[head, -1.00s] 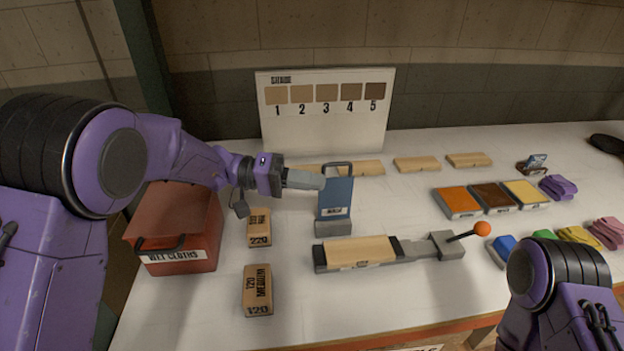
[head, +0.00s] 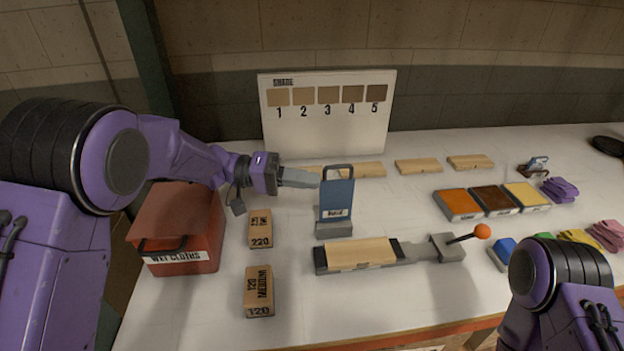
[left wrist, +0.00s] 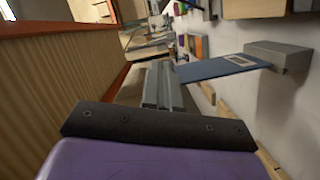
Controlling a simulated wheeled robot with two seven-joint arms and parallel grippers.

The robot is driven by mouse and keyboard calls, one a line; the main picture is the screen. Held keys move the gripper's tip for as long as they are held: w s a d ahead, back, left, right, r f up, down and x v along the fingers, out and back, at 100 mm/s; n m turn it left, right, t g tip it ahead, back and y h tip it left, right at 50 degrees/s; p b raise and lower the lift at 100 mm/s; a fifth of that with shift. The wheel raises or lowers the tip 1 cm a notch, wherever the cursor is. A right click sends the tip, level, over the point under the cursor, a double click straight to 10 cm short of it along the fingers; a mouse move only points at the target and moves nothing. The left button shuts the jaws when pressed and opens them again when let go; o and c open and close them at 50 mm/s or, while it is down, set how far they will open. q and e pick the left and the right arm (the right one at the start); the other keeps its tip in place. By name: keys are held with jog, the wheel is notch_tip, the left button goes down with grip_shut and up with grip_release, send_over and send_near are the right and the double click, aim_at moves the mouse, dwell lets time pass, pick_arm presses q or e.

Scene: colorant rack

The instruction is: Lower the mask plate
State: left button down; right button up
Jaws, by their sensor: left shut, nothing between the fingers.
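The mask plate (head: 336,199) is a blue panel with a white label and a dark handle loop on top. It stands upright in a grey base (head: 334,229) behind the wooden strip (head: 360,252) in its grey holder. My left gripper (head: 318,179) is shut and empty, its fingertips close to the plate's upper left edge; I cannot tell whether they touch. In the left wrist view the plate (left wrist: 215,70) juts sideways from its base (left wrist: 278,55), beyond the shut fingers (left wrist: 160,68). My right gripper is out of view.
A red wet cloths box (head: 180,230) and two sanding blocks, 220 (head: 260,228) and 120 (head: 259,290), stand left. A lever with an orange knob (head: 482,231) ends the holder. Colour pads (head: 494,198) lie right, the shade board (head: 330,120) behind.

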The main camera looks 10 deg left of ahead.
pick_arm(q)
jog(key=w+a+b, duration=0.1)
jog(key=a+b, duration=0.2)
jog(key=a, duration=0.8)
jog(key=shift+w+a, duration=0.2)
jog(key=shift+a, duration=0.15)
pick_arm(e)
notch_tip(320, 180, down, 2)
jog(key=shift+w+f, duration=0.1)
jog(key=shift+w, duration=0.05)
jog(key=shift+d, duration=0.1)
